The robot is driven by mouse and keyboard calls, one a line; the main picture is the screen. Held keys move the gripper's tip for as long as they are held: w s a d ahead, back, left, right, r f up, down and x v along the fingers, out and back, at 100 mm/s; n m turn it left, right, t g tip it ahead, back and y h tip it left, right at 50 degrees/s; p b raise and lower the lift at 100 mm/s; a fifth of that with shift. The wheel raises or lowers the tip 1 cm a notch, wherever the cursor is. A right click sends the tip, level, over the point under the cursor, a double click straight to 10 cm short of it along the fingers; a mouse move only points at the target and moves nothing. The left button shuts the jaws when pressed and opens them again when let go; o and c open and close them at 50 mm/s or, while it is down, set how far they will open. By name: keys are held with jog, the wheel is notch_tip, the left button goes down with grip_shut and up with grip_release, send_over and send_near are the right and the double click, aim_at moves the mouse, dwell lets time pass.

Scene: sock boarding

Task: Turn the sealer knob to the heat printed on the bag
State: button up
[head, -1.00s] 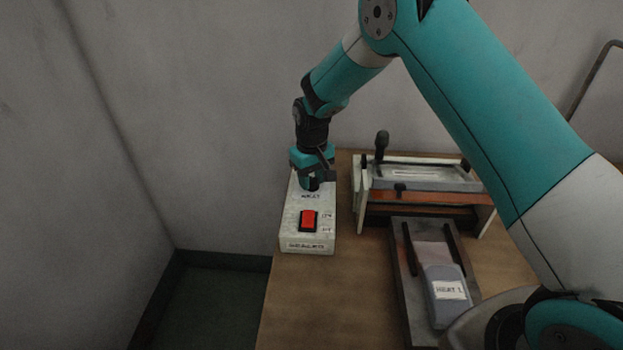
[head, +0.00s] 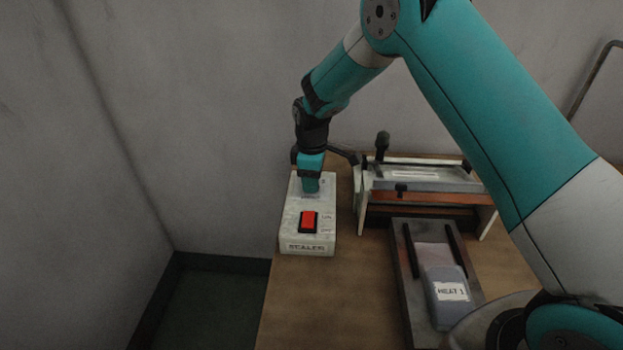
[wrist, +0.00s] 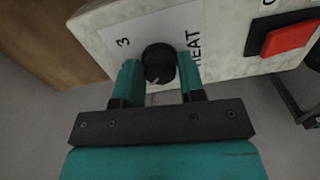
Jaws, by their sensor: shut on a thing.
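The sealer control box (head: 292,228) stands at the table's left edge, with a red switch (head: 308,221) on its front part. Its black knob (wrist: 159,63) shows in the wrist view beside the printed word HEAT and a figure 3; a light pointer mark is on its lower side. My gripper (wrist: 160,75) is shut on the knob, one teal finger on each side. In the head view my gripper (head: 311,186) hides the knob. The bag (head: 444,310), labelled HEAT 1 (head: 451,291), lies on a dark tray right of the box. Other dial figures are hidden.
The sealer press (head: 425,178) with a dark-knobbed lever stands at the back, right of the box. The tray (head: 405,275) has two dark rails. Bare table (head: 330,300) lies in front of the box. A wall is behind.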

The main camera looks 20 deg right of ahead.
jog(key=shift+r+n, duration=0.1)
jog(key=shift+n, duration=0.5)
jog(key=shift+w, duration=0.1)
jog(key=o, duration=0.9)
notch_tip(320, 180, up, 17)
jog(key=shift+r+b, duration=0.15)
jog(key=shift+b, duration=0.8)
jog(key=s+a+r+m+y, duration=0.1)
jog(key=s+m, duration=0.1)
jog(key=s, duration=0.9)
jog(key=s+a+r+m+y, duration=0.1)
jog(key=s+a+m, duration=0.1)
jog(key=s, duration=1)
jog(key=s+a+r+m+y, duration=0.1)
jog(key=s+m+y, duration=0.1)
jog(key=s, duration=0.9)
jog(key=shift+s+a+r+m, duration=0.1)
jog(key=shift+s+a+m, duration=0.05)
jog(key=shift+a+m, duration=0.2)
